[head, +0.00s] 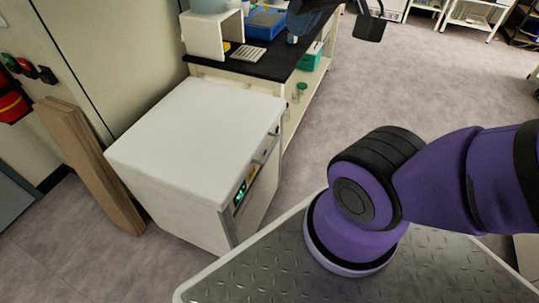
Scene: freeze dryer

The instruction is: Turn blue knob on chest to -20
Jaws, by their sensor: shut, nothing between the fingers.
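The chest (190,145) is a white box-shaped unit with a flat, closed lid, standing on the floor left of centre. Its narrow control panel (256,171) faces right and is seen at a steep slant. A green lit display (240,193) shows at the panel's near end, its reading too small to tell. Small dark fittings sit farther along the panel, but I cannot make out which is the blue knob or where it points. My purple arm (440,190) leaves the picture at the right, apart from the chest. I cannot make out my gripper in this view.
A black-topped bench (262,66) with a blue tray (265,23) stands behind the chest. Wooden boards (95,165) lean at its left. Dark shapes at the top edge are unclear. Grey floor (430,80) lies open to the right of the bench.

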